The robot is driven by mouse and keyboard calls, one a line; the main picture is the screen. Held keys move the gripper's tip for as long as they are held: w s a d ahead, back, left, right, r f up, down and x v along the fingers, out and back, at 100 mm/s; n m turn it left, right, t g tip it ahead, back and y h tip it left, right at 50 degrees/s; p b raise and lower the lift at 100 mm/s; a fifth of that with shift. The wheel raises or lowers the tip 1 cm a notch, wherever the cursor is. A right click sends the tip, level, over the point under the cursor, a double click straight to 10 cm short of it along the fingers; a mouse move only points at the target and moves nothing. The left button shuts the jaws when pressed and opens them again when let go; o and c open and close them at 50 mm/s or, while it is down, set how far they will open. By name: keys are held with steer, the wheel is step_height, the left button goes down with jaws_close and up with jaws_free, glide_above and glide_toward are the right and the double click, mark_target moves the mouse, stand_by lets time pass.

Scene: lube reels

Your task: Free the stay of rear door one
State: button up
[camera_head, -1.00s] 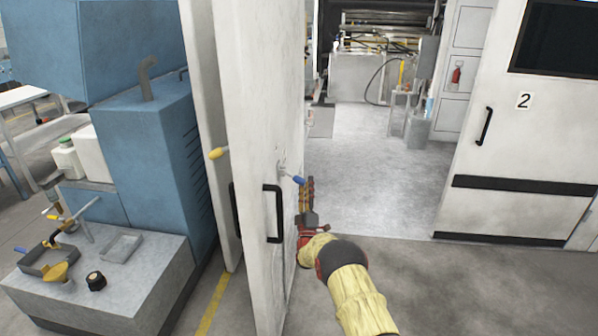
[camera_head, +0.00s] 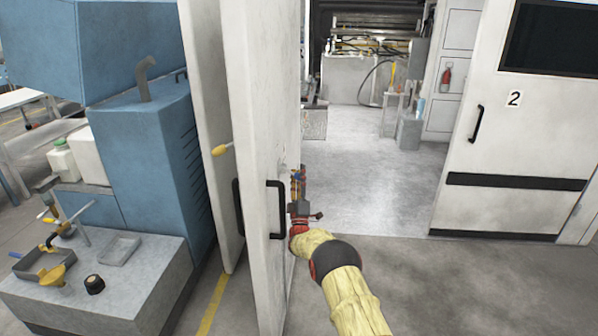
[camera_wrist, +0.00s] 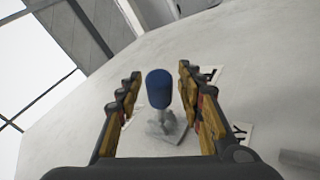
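A white open door panel (camera_head: 255,110) with a black pull handle (camera_head: 276,210) stands edge-on left of centre in the head view. A short lever with a blue grip (camera_wrist: 159,88) sticks out from a white face in the wrist view; its grey metal base (camera_wrist: 165,126) is below the grip. My gripper (camera_wrist: 160,72) is open, with one finger on each side of the blue grip and visible gaps at both sides. In the head view my gripper (camera_head: 299,182) is at the door's right side and hides most of the lever.
A blue machine (camera_head: 150,150) and a grey bench (camera_head: 130,285) with tools are further left. A door marked 2 (camera_head: 500,130) is at the right. The floor (camera_head: 380,185) beyond the doorway is clear.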

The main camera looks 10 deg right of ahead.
steer(key=shift+b+x, duration=0.35)
steer(key=shift+x, duration=1.1)
steer(key=shift+c, duration=0.7)
steer(key=c, duration=0.8)
steer(key=shift+f, duration=0.1)
jaws_close()
